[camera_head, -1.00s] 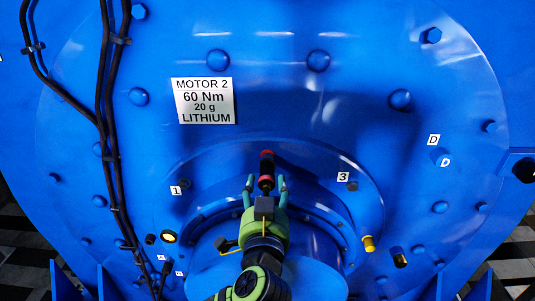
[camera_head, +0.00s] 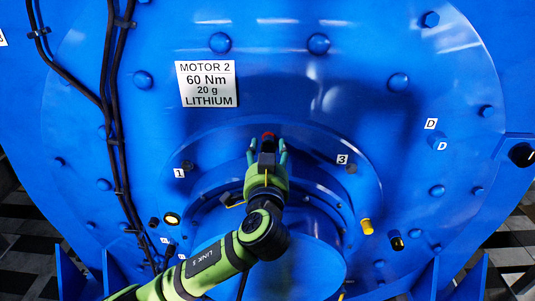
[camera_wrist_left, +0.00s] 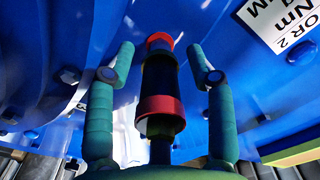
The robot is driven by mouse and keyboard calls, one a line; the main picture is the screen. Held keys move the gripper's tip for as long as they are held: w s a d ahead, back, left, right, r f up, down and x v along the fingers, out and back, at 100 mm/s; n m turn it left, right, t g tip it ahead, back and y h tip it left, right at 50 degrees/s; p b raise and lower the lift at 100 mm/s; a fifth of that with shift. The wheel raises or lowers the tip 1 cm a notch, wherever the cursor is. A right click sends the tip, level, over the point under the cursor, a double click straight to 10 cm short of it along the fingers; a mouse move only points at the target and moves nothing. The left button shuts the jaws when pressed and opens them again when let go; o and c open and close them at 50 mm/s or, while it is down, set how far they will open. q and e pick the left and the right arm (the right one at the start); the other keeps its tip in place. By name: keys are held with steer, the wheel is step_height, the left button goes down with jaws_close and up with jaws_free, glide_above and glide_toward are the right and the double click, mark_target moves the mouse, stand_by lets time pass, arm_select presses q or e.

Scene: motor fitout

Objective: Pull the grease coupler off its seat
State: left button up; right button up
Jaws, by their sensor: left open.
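The grease coupler (camera_head: 267,136) is a black cylinder with red bands. It stands out from the blue motor face between the labels 1 and 3. In the head view only its red top shows above my gripper. In the left wrist view the coupler (camera_wrist_left: 159,78) lies between the two fingers, with a gap on each side. My left gripper (camera_head: 267,153) is open around it; its green fingers also show in the left wrist view (camera_wrist_left: 161,75). The seat is hidden in the head view, and I cannot make out how the coupler joins it. My right gripper is not in view.
A white plate (camera_head: 207,84) reads MOTOR 2, 60 Nm, 20 g, LITHIUM. Black cables (camera_head: 114,110) run down the left side. Bolts stud the blue motor face (camera_head: 330,95). A yellow fitting (camera_head: 366,226) sits at lower right. The space above the coupler is clear.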

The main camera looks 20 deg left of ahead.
arm_select(q)
steer(key=shift+x, duration=1.1)
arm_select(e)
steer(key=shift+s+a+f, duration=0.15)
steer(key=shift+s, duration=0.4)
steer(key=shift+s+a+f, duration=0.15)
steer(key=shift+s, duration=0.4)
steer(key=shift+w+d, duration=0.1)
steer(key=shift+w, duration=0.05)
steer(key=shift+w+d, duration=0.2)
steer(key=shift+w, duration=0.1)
arm_select(q)
jaws_close()
steer(key=shift+s, duration=0.1)
